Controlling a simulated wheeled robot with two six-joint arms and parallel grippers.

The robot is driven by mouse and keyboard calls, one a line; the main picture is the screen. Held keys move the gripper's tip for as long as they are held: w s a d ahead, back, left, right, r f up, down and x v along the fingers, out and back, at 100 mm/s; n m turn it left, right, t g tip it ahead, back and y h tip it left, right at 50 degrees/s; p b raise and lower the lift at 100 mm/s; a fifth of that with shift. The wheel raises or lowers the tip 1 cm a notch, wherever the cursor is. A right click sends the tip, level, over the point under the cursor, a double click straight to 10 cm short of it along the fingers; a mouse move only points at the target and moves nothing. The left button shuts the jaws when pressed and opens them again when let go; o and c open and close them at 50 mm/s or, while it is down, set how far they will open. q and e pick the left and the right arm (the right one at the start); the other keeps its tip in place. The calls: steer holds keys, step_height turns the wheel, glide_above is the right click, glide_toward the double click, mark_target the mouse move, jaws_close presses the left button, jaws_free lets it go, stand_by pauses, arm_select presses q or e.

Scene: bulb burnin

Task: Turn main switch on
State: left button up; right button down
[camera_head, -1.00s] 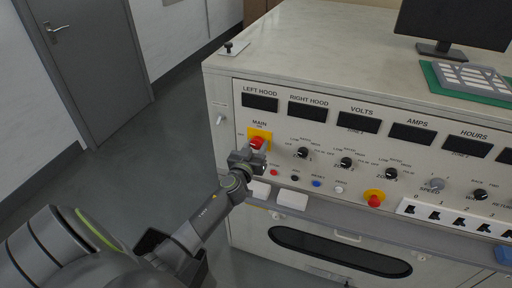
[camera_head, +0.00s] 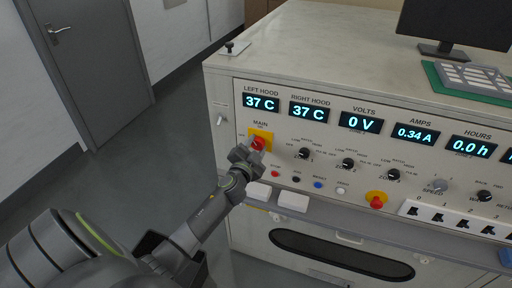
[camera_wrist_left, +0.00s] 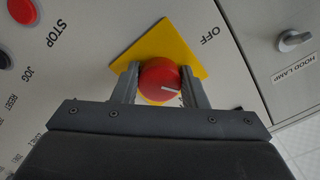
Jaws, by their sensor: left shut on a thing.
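The main switch (camera_head: 258,143) is a red round knob on a yellow plate (camera_head: 262,133) at the left of the control panel, under the label MAIN. My left gripper (camera_head: 250,152) is at the knob. In the left wrist view the two fingers (camera_wrist_left: 161,88) stand on either side of the red knob (camera_wrist_left: 158,70), shut on it. A white mark on the knob points to the right in that view, and the label OFF is at the upper right of the plate. The displays are lit: 37 C (camera_head: 261,102), 37 C, 0 V, 0.34 A and 0.0 h. My right gripper does not show.
Below are small buttons (camera_head: 317,185), a red emergency knob on yellow (camera_head: 376,202) and white blocks (camera_head: 292,201) on a ledge. A hood lamp toggle (camera_wrist_left: 294,40) is close by.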

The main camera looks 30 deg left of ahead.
arm_select(q)
steer(key=m, duration=0.6)
steer(key=shift+p, duration=0.35)
steer(key=shift+a+m, duration=0.1)
steer(key=shift+m, duration=0.3)
steer(key=o, duration=1)
steer(key=shift+r, duration=0.1)
steer(key=shift+s, duration=0.15)
steer(key=b+v, duration=0.1)
steer(key=v, duration=1.6)
steer(key=shift+s+d, duration=0.1)
steer(key=shift+d, duration=0.1)
